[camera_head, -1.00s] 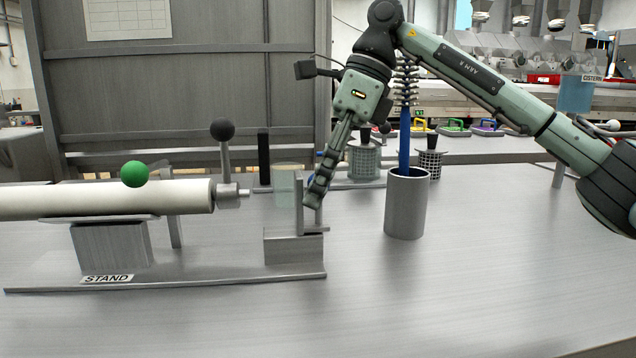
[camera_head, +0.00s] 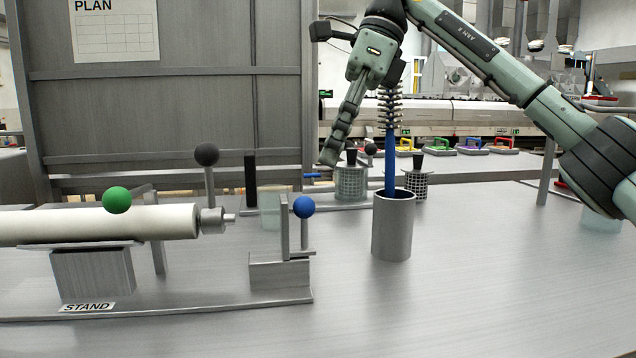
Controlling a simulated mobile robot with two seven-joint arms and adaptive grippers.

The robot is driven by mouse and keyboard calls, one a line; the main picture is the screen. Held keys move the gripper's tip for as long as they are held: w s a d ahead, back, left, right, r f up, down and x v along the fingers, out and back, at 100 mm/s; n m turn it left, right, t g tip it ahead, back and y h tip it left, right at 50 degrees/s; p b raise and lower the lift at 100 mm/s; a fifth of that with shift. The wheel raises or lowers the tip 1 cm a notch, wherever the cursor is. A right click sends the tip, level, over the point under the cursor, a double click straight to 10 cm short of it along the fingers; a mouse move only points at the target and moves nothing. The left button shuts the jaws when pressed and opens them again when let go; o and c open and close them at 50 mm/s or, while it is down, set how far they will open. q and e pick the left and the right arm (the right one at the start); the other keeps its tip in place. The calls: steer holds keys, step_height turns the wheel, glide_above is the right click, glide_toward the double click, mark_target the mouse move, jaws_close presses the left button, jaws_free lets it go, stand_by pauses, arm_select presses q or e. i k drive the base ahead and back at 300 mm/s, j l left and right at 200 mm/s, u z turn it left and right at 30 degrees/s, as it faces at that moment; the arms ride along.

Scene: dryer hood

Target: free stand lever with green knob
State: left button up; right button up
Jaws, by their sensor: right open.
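The stand (camera_head: 92,272) is on the left of the metal table, with a "STAND" label at its front. A white roll (camera_head: 95,225) lies across it. The green knob (camera_head: 117,200) shows just above the roll; its lever is mostly hidden behind the roll. A lever with a black knob (camera_head: 207,154) rises near the roll's right end. A blue knob (camera_head: 303,207) tops a short post at the stand's right end. My right gripper (camera_head: 330,155) is above and behind the blue knob, pointing down, open and apart from the knobs. My left gripper is out of view.
A grey cylinder holder (camera_head: 392,232) with a blue-handled brush (camera_head: 390,150) stands right of the stand. Mesh baskets (camera_head: 351,182) and a clear beaker (camera_head: 270,211) are behind. The table's front right is clear.

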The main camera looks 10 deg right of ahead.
mark_target(117, 200)
steer(key=k, duration=1.5)
